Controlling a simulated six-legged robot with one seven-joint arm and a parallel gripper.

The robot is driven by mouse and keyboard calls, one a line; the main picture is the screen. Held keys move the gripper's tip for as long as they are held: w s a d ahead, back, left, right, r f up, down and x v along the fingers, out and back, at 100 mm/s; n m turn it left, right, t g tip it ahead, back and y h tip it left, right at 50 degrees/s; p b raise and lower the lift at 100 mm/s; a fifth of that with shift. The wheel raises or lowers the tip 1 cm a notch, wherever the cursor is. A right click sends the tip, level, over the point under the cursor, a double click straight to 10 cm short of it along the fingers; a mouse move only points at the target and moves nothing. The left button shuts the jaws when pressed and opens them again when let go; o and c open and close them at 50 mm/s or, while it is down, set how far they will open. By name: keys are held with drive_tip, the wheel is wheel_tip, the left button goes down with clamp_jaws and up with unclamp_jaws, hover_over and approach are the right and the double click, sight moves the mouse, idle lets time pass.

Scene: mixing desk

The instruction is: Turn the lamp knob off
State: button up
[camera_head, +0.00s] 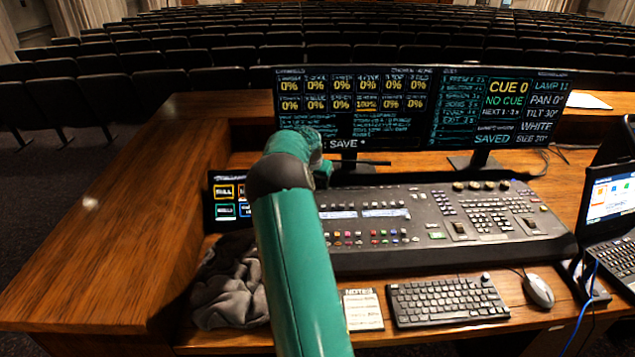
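The mixing desk (440,255) is a dark sloped console with rows of buttons and faders. A row of small round knobs (474,186) runs along its upper right edge. I cannot tell which of them is the lamp knob. The wide screen behind the desk (420,108) has a LAMP readout at its upper right, reading about 12. My green arm rises from the bottom middle across the desk's left part. My gripper (322,175) is at its far end, near the desk's upper left and well left of the knobs. Its fingers are mostly hidden, so their opening does not show.
A keyboard (448,301), a mouse (538,291) and a notes pad (362,309) lie in front of the desk. A grey cloth (228,290) lies at left. A laptop (608,200) with a blue cable stands at right. The wooden left wing (110,245) is clear.

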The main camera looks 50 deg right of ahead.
clamp_jaws()
drive_tip(key=shift+n, duration=0.3)
drive_tip(key=n, duration=0.1)
drive_tip(key=n+t, duration=0.1)
drive_tip(key=n, duration=0.1)
drive_tip(key=shift+s+d+y, duration=0.1)
drive_tip(key=shift+s+y, duration=0.15)
drive_tip(key=shift+y, duration=0.05)
drive_tip(key=shift+n+t+y, duration=0.6)
drive_tip(key=shift+n+t, duration=0.1)
drive_tip(key=shift+n, duration=1.2)
drive_tip(key=shift+o, duration=0.5)
unclamp_jaws()
drive_tip(key=shift+s+r, duration=0.1)
drive_tip(key=shift+r, duration=0.05)
